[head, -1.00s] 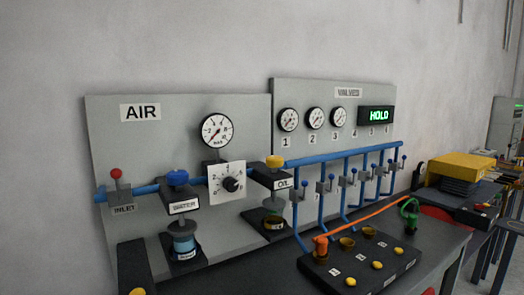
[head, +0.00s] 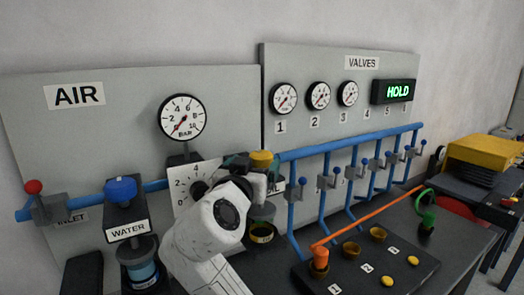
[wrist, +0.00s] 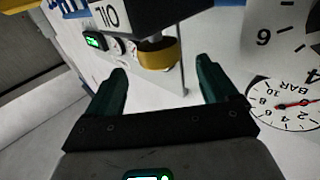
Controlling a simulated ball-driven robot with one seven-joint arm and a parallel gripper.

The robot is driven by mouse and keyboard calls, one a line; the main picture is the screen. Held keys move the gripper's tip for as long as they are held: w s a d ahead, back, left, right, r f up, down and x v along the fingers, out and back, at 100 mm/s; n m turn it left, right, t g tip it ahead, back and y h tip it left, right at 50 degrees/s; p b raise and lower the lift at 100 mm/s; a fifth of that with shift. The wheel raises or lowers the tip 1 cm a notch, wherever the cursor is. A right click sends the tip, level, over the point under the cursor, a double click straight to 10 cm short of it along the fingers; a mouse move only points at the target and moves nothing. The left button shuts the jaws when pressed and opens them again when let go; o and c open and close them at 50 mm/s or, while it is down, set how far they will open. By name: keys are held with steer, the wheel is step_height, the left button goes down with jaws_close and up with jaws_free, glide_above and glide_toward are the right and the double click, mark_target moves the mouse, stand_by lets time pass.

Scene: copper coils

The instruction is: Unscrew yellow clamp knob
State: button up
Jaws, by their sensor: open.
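A yellow knob (head: 262,158) sits on top of the oil unit on the air panel, partly hidden by my gripper. In the wrist view, which is upside down, the yellow knob (wrist: 158,57) sticks out from the black block of the oil unit (wrist: 130,18). My gripper (wrist: 163,70) is open, its two dark green fingers either side of the knob in that picture. Nothing is held. I cannot tell whether the knob is fully between the fingers. In the head view my gripper (head: 250,168) is at the oil unit, mostly behind my wrist.
Left of my arm are the water unit with a blue knob (head: 121,190) and the red-tipped inlet lever (head: 33,188). A pressure gauge (head: 182,117) is above. Blue pipes with levers (head: 323,181) run to the right. A black box (head: 365,270) with yellow buttons is below right.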

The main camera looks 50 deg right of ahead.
mark_target(263, 154)
steer(key=p+x, duration=0.1)
steer(key=x, duration=0.6)
steer(key=shift+w+d+p, duration=0.15)
steer(key=shift+d+p, duration=0.15)
steer(key=shift+d, duration=0.1)
steer(key=shift+c, duration=0.4)
steer(key=shift+f, duration=0.1)
steer(key=c, duration=0.9)
